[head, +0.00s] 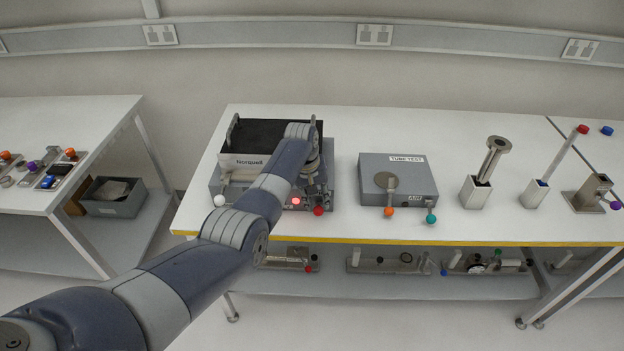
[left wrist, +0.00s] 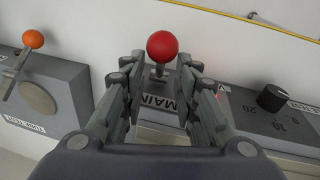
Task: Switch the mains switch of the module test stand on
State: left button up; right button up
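The module test stand (head: 216,182) is a grey unit on the middle table, with a black and white "Norquell" module (head: 242,162) on it. Its mains switch has a red ball knob (head: 318,211) at the stand's front right; the knob shows large in the left wrist view (left wrist: 162,45), above a label reading "MAIN". My left gripper (head: 314,190) is over the stand's right part. In the left wrist view its fingers (left wrist: 158,68) are apart, with the red ball at and just beyond the tips. I cannot tell whether they touch it. The right gripper is not in view.
A red lamp (head: 296,201) glows beside the knob. A white ball knob (head: 219,200) is at the stand's left. A black dial (left wrist: 272,97) is on the stand.

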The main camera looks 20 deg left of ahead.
pick_arm(q)
notch_tip(320, 180, up, 9)
jog(key=s+a, duration=0.1)
jog(key=shift+s, duration=0.2)
dwell(0.5)
